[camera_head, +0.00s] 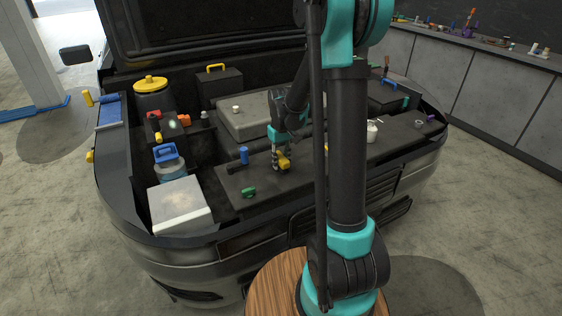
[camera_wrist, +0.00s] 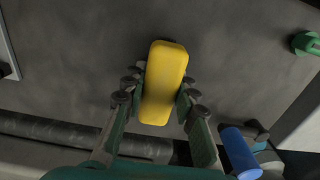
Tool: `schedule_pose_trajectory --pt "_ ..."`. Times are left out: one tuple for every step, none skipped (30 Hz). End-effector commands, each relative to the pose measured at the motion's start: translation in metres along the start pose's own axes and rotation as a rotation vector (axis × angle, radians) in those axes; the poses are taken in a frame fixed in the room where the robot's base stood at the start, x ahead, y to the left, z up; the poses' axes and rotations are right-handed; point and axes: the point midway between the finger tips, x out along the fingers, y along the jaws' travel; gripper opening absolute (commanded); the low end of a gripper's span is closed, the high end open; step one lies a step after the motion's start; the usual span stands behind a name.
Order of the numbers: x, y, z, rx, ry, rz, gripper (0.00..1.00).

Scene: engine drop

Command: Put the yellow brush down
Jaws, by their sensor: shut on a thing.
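The yellow brush (camera_wrist: 165,82) is a rounded yellow block between the two fingers of my gripper (camera_wrist: 158,105) in the wrist view. My gripper is shut on it, with a finger against each long side. In the head view the yellow brush (camera_head: 284,161) shows below my gripper (camera_head: 279,150), over the dark flat panel (camera_head: 240,185) at the front of the engine bay. I cannot tell whether the brush touches the panel. Its underside is hidden.
A blue-capped part (camera_head: 244,155) stands close to the left of the gripper. A green part (camera_head: 249,192) lies on the panel near its front edge. A white box (camera_head: 178,204) is at the left. A white container (camera_head: 372,132) stands to the right, beyond my arm.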

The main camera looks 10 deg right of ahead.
Motion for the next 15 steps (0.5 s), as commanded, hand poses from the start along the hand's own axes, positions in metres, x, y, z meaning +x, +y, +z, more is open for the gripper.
schedule_pose_trajectory --pt "-0.0001 0.0000 0.0000 0.000 0.000 0.000 0.00" --pt "-0.0002 0.0000 0.0000 0.000 0.000 0.000 0.00" --pt "0.0000 0.0000 -0.0001 0.000 0.000 0.000 0.00" --pt "0.0004 0.0000 -0.0001 0.000 0.000 0.000 0.00" --pt "0.0011 0.0001 -0.0001 0.000 0.000 0.000 0.00" --pt "0.0023 0.0000 -0.0002 0.000 0.000 0.000 0.00" --pt "0.0027 0.0001 -0.0002 0.000 0.000 0.000 0.29" --pt "0.0024 0.0001 -0.0002 0.000 0.000 0.000 0.33" --pt "0.0023 0.0000 -0.0002 0.000 0.000 0.000 0.38" --pt "0.0023 0.0000 -0.0002 0.000 0.000 0.000 0.41" --pt "0.0023 0.0001 -0.0002 0.000 0.000 0.000 0.45" --pt "0.0022 0.0000 -0.0002 0.000 0.000 0.000 0.48" --pt "0.0022 0.0000 -0.0002 0.000 0.000 0.000 0.48" --pt "0.0022 0.0000 -0.0002 0.000 0.000 0.000 0.48" --pt "0.0022 0.0000 -0.0002 0.000 0.000 0.000 0.48"
